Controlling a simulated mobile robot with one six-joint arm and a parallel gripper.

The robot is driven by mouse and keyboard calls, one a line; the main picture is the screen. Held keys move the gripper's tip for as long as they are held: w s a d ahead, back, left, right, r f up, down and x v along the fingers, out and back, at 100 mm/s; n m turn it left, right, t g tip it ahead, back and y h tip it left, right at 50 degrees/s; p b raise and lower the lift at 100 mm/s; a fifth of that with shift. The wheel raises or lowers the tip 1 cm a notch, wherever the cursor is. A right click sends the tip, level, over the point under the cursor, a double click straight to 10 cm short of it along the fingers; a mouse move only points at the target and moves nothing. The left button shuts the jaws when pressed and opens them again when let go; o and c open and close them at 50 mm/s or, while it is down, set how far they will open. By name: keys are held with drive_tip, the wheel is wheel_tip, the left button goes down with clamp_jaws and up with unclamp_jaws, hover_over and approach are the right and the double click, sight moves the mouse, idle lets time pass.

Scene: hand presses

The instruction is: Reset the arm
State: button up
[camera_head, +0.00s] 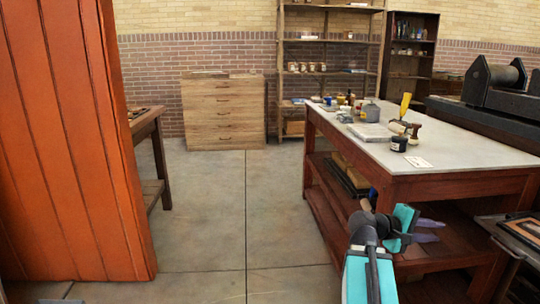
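My gripper (430,230) is at the lower right, at the end of my teal and grey arm. It is in front of the near end of a wooden worktable (440,187) with a pale grey top, below the level of that top. Two greyish pointed shapes at its end look like its fingers, with a gap showing between them. I see nothing held between them. Part of the wrist is hidden by the arm's own links.
An orange plank panel (70,140) fills the left, with a wooden bench (150,150) behind it. Grey floor (235,215) is clear in the middle. A drawer cabinet (223,112) and shelves (327,60) stand at the back. A black press (495,85) is at right.

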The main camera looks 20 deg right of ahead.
drive_tip(key=w+a+f+n+t+y+p, duration=0.1)
drive_tip(key=w+a+f+n+y+p, duration=0.25)
drive_tip(key=a+f+p, duration=0.55)
drive_tip(key=w+a+f+n+t+y+p, duration=0.15)
drive_tip(key=w+a+f+p, duration=0.35)
drive_tip(key=a+p, duration=0.75)
drive_tip(key=s+a+f+m+g+y+p, duration=0.1)
drive_tip(key=s+a+f+y+p, duration=0.2)
drive_tip(key=s+a, duration=0.4)
drive_tip(key=s+a+f+m+g+y+p, duration=0.1)
drive_tip(key=s+a+f+p, duration=0.4)
drive_tip(key=a, duration=0.9)
drive_tip(key=s+a+f+m+g+y+p, duration=0.2)
drive_tip(key=s+a+f+g+y+p, duration=0.1)
drive_tip(key=s+a, duration=0.6)
drive_tip(key=a+f+y+p, duration=0.1)
drive_tip(key=y, duration=0.1)
drive_tip(key=shift+a+f+y+p, duration=0.15)
drive_tip(key=shift+f+y+p, duration=0.2)
drive_tip(key=shift+f+y, duration=0.05)
